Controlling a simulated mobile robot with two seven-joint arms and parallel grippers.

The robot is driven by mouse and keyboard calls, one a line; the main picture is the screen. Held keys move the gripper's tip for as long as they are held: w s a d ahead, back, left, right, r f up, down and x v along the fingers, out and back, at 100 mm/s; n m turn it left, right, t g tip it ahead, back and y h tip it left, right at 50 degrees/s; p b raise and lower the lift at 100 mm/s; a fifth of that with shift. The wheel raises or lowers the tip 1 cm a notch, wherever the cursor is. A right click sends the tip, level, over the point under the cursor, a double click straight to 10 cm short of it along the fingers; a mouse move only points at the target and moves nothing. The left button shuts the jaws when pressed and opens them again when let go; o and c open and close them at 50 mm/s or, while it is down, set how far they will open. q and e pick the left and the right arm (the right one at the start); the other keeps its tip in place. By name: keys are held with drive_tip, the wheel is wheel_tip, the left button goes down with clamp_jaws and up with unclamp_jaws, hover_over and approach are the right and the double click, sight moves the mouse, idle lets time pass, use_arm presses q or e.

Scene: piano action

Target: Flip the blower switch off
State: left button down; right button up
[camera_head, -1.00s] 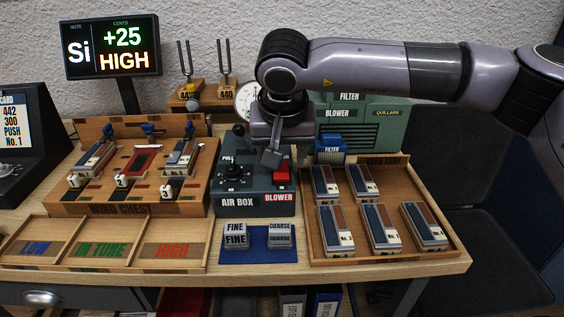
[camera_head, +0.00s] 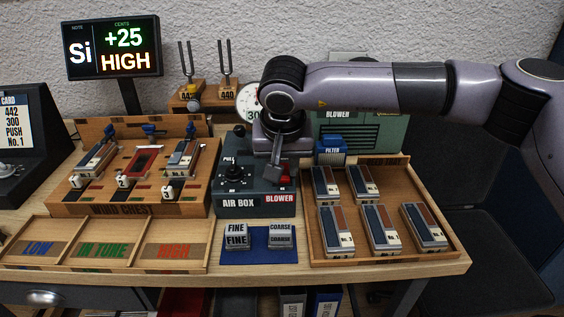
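The air box (camera_head: 228,204) is a dark teal box in the middle of the table. Its red blower switch (camera_head: 286,180) is on the right of its top, above a red BLOWER label (camera_head: 279,198). My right gripper (camera_head: 276,172) points down over the box, just beside the switch, and covers its left part. I cannot tell whether it touches the switch. Only one fingertip shape shows, so its opening is unclear. The switch's position is also hard to read. My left gripper is not in view.
A black knob (camera_head: 234,173) stands left on the air box. The wind chest (camera_head: 70,205) with reed blocks is to the left. A wooden tray (camera_head: 440,220) of blocks is to the right. Blue mat (camera_head: 260,240) with weights is in front. The green blower unit (camera_head: 385,130) stands behind.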

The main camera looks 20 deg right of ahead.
drive_tip(key=shift+w+r+g+p, duration=0.15)
drive_tip(key=shift+r+g+p, duration=0.35)
drive_tip(key=shift+p, duration=0.55)
drive_tip(key=shift+w+d+f+g+y+p, duration=0.1)
drive_tip(key=shift+w+f+g+y+p, duration=0.15)
drive_tip(key=shift+g+p, duration=0.3)
drive_tip(key=shift+f, duration=0.1)
drive_tip(key=o, duration=1.1)
drive_tip(key=shift+s, duration=0.1)
drive_tip(key=shift+c, duration=0.2)
wheel_tip(320, 180, up, 7)
drive_tip(key=shift+s, duration=0.45)
